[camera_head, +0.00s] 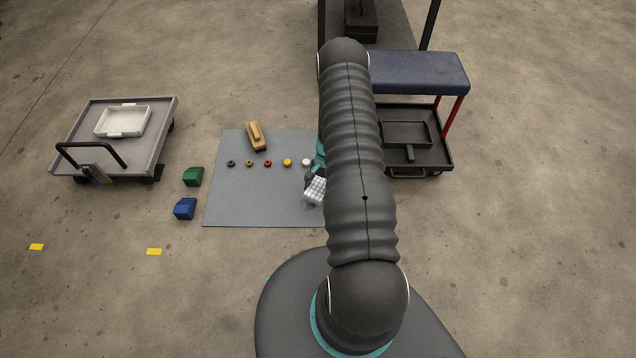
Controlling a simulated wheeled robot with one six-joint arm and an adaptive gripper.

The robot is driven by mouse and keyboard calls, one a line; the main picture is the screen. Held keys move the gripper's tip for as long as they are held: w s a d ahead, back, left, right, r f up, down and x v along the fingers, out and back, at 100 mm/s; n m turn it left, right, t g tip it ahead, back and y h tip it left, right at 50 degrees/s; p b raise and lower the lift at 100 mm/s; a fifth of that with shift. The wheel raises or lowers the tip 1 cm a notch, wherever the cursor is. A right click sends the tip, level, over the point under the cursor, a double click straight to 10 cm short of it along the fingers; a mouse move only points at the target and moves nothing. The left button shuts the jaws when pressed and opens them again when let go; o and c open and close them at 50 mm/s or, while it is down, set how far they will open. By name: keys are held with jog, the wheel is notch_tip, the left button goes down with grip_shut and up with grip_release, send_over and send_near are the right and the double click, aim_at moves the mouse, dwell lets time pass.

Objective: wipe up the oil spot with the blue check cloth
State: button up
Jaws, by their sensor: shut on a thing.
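My gripper (311,178) is low over the right part of the grey mat, partly hidden behind my arm. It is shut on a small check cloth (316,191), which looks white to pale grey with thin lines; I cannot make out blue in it. The cloth is at or just above the mat; I cannot tell if it touches. No oil spot shows clearly; my arm covers part of the mat.
The grey mat (240,206) holds a wooden block-like tool (257,136) and a row of several small coloured rings. Green (193,176) and blue (185,208) blocks lie left of it. A cart (83,120) with a white tray (124,121) stands left; a blue-topped bench (420,72) stands back right.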

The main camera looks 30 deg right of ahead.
jog(key=shift+r+p, duration=0.45)
jog(key=shift+r, duration=0.9)
